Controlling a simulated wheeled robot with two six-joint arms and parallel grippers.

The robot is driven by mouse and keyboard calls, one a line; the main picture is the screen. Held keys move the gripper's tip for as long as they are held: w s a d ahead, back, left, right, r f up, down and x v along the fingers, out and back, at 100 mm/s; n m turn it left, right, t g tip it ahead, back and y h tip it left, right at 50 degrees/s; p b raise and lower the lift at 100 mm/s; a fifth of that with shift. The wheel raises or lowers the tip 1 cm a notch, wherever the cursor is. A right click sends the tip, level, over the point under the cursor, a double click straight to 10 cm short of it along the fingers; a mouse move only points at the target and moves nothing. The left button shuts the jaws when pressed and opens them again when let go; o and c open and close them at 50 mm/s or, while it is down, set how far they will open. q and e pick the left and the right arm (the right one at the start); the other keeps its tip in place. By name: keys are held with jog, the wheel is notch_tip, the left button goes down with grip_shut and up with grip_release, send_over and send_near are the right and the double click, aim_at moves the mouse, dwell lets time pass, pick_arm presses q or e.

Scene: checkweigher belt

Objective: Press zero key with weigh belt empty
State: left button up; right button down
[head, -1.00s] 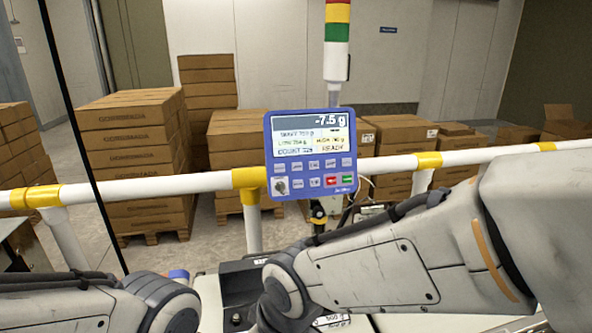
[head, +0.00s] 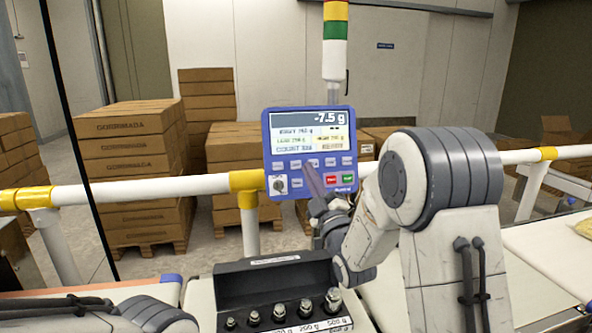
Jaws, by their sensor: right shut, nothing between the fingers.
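My left gripper is out of view.
A black block (head: 240,285) holding several metal weights stands below the panel. A white rail (head: 130,186) with yellow joints runs across behind. A signal tower (head: 336,45) rises behind the panel. Stacked cartons (head: 125,160) stand beyond the rail. A pale belt (head: 555,245) lies at right.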

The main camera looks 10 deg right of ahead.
aim_at(296, 165)
jog(key=shift+r, duration=0.1)
jog(key=shift+w, duration=0.1)
jog(key=w+f, duration=0.2)
jog(key=w, duration=0.6)
jog(key=shift+f, duration=0.2)
jog(key=shift+w, duration=0.1)
dwell(1.9)
jog(key=shift+w+f+b, duration=0.2)
jog(key=shift+w+b, duration=0.1)
jog(key=shift+b, duration=0.25)
jog(key=shift+w, duration=0.15)
